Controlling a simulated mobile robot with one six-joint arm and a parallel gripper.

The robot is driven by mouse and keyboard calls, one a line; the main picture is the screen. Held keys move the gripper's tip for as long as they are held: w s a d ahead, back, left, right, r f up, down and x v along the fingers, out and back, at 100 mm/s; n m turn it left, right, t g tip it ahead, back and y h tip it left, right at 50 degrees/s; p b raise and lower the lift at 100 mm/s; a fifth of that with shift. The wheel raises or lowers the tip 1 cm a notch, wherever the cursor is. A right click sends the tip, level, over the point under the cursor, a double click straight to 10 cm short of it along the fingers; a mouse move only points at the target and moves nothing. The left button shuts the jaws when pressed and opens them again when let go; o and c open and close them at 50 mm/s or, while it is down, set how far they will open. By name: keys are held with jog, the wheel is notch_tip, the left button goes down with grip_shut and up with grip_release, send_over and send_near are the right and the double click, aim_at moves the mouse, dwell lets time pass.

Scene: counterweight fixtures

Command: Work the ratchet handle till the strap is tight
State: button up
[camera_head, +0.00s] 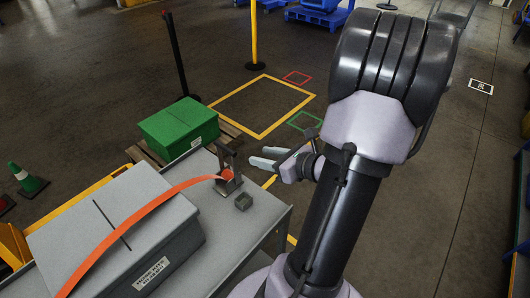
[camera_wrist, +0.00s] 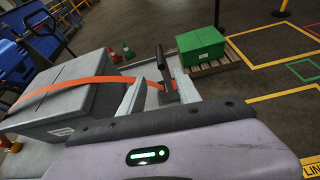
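The orange strap (camera_head: 135,222) runs over a grey lidded box (camera_head: 170,245) to the ratchet (camera_head: 229,183) on the bench. It also shows in the wrist view (camera_wrist: 75,84). The ratchet's dark handle (camera_head: 226,155) stands roughly upright. My gripper (camera_head: 258,157) is open and empty, to the right of the handle with a small gap in the head view. In the wrist view the handle (camera_wrist: 161,62) appears between my two fingers (camera_wrist: 158,92), beyond their tips. Contact is not visible. The ratchet's lower part is partly hidden there.
A green box (camera_head: 180,128) sits on a pallet behind. A black post (camera_head: 178,60) and a yellow post (camera_head: 254,35) stand farther back.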

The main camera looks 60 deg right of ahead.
dwell(0.3)
jog(key=m+t+p, duration=0.2)
jog(key=t+p, duration=0.3)
jog(key=p, duration=0.1)
send_near(218, 144)
jog(key=shift+h, duration=0.3)
jog(key=w, duration=0.3)
jog(key=w+b, duration=0.1)
jog(key=w, duration=0.2)
jog(key=w+d, duration=0.1)
jog(key=w, duration=0.2)
jog(key=shift+d+f, duration=0.1)
jog(key=shift+f, duration=0.1)
grip_shut()
dwell(0.4)
